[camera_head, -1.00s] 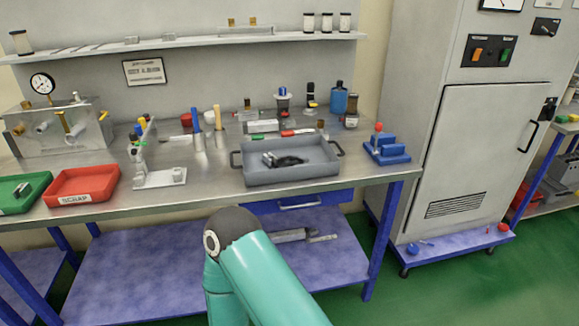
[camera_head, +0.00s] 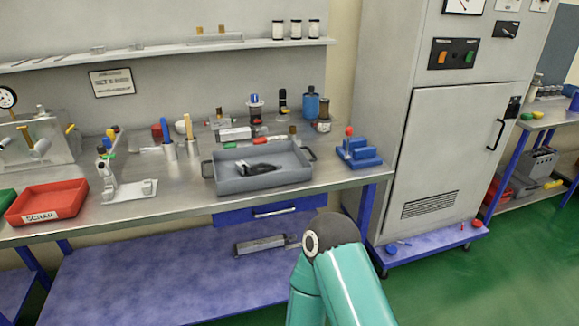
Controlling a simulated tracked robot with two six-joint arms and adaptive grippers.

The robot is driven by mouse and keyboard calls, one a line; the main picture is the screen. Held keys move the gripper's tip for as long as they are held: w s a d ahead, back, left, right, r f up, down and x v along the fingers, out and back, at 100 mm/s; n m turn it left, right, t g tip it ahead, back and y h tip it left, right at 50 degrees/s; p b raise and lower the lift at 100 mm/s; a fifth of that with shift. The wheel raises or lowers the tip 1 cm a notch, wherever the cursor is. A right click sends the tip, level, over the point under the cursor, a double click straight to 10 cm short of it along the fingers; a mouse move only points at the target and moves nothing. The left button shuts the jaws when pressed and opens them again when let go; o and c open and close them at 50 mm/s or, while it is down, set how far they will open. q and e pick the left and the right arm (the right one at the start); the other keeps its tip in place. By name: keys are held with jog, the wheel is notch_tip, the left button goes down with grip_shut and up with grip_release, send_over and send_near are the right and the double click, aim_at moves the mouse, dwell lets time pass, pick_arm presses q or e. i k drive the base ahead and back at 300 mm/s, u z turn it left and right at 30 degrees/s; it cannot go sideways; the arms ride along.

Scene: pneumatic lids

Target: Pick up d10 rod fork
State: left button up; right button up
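The grey tray (camera_head: 264,184) with side handles stands on the metal workbench. A dark object (camera_head: 258,169) and a lighter small piece lie in it, too small to identify. I cannot make out which thing is the d10 rod fork. One of my teal arms shows at the bottom, right of centre, in front of the bench. Neither of my grippers is in view.
A red scrap tray (camera_head: 46,202), a small stand (camera_head: 128,189) and a blue fixture (camera_head: 357,154) stand on the workbench (camera_head: 185,205). A grey cabinet (camera_head: 455,130) is to the right. Several bottles and tools line the back. Green floor is free at right.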

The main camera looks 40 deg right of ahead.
aim_at(241, 165)
jog(key=z, duration=0.3)
jog(key=i, duration=1)
jog(key=u, duration=0.05)
